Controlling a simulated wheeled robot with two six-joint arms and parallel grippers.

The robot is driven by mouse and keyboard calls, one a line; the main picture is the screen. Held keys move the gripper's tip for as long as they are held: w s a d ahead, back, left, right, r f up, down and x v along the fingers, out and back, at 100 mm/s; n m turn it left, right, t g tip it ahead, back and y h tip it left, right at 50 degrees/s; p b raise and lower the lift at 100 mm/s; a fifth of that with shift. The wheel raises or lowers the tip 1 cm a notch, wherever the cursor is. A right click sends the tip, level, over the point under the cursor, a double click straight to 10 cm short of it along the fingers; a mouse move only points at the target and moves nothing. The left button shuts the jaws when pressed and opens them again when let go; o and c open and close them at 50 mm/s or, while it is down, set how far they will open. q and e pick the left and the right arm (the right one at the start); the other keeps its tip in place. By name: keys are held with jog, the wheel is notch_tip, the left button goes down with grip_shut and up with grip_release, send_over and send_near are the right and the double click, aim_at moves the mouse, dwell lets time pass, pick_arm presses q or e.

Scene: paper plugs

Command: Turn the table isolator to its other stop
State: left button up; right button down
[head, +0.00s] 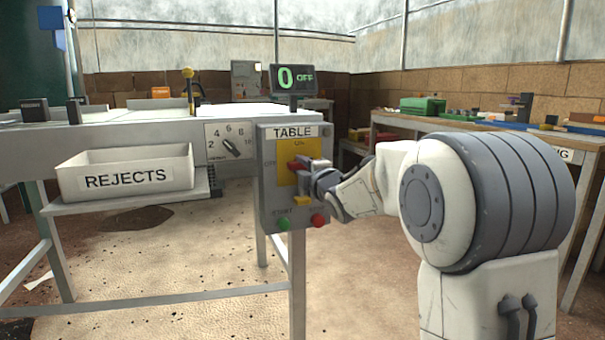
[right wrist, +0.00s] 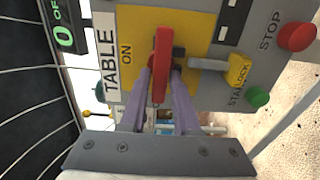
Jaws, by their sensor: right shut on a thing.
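The table isolator is a red handle (head: 297,166) on a yellow plate (head: 286,150) of the grey control box (head: 268,200) labelled TABLE. ON is printed above the handle and OFF at its left. The handle lies roughly crosswise, toward the OFF side. The display (head: 293,79) above reads 0 OFF. My right gripper (head: 318,178) reaches in from the right and is shut on the handle. In the right wrist view the two fingers (right wrist: 163,85) lie either side of the red handle (right wrist: 161,62). The fingers partly hide the handle in the head view. My left gripper is not in view.
A yellow lock tab (head: 303,201), green start button (head: 284,224) and red stop button (head: 318,220) sit below the handle. A selector dial (head: 231,147) and a REJECTS bin (head: 125,172) are to the left. A workbench with items (head: 460,120) stands at the right.

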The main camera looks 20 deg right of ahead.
jog(key=shift+f, duration=0.1)
dwell(0.4)
jog(key=c, duration=0.8)
grip_release()
jog(key=shift+o, duration=0.2)
jog(key=s+p, duration=0.2)
jog(key=s, duration=0.8)
jog(key=shift+s+d, duration=0.15)
jog(key=shift+s, duration=0.1)
